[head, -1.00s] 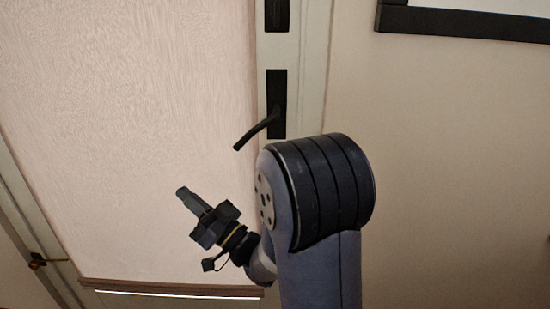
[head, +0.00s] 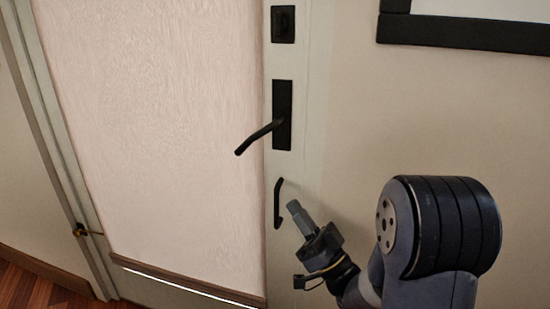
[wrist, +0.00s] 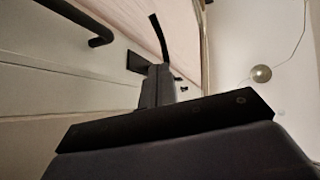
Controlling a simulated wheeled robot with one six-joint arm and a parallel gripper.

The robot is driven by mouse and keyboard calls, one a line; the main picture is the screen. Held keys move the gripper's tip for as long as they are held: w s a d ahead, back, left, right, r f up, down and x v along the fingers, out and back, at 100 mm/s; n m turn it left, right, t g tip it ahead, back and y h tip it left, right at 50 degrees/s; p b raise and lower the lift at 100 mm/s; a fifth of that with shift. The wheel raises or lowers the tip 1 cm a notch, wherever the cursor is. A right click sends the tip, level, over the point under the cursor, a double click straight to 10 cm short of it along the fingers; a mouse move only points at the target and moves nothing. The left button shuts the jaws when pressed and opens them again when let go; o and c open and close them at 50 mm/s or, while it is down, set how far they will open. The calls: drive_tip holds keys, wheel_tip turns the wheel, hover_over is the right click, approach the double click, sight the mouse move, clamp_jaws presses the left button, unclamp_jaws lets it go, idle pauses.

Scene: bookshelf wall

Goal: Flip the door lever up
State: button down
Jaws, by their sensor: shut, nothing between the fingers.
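The black door lever (head: 260,136) sticks out to the left from a tall black plate (head: 282,100) on the door's pale right stile. Its free end hangs lower than its pivot. In the wrist view the lever (wrist: 159,36) shows as a thin curved bar beyond the fingers, apart from them. My gripper (head: 294,207) is shut and empty, below the plate and slightly right, pointing up and left. In the wrist view the closed fingers (wrist: 158,86) stand in the middle.
A black vertical pull handle (head: 278,203) sits just left of my fingertips; whether they touch is unclear. A square black lock plate (head: 283,24) is above the lever. A black-framed picture (head: 460,31) hangs on the right wall. The pale door panel (head: 150,130) is clear.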

sight(247, 146)
drive_tip(key=shift+w+a+r, duration=0.1)
drive_tip(key=x, duration=1.3)
drive_tip(key=shift+w+a+r, duration=0.15)
drive_tip(key=shift+a+r, duration=0.05)
drive_tip(key=shift+r, duration=0.1)
drive_tip(key=shift+w+a+b, duration=0.1)
drive_tip(key=shift+a+b, duration=0.15)
drive_tip(key=shift+b, duration=0.2)
drive_tip(key=shift+w+a+r+b, duration=0.1)
drive_tip(key=shift+a+r+b, duration=0.15)
drive_tip(key=shift+a+b, duration=0.35)
drive_tip(key=shift+w+a+r+b, duration=0.25)
drive_tip(key=shift+a+r+b, duration=0.3)
drive_tip(key=shift+r, duration=0.2)
drive_tip(key=shift+w+a+r+b, duration=0.2)
drive_tip(key=shift+a+r+b, duration=0.2)
drive_tip(key=shift+r+b, duration=0.35)
drive_tip(key=shift+r, duration=0.2)
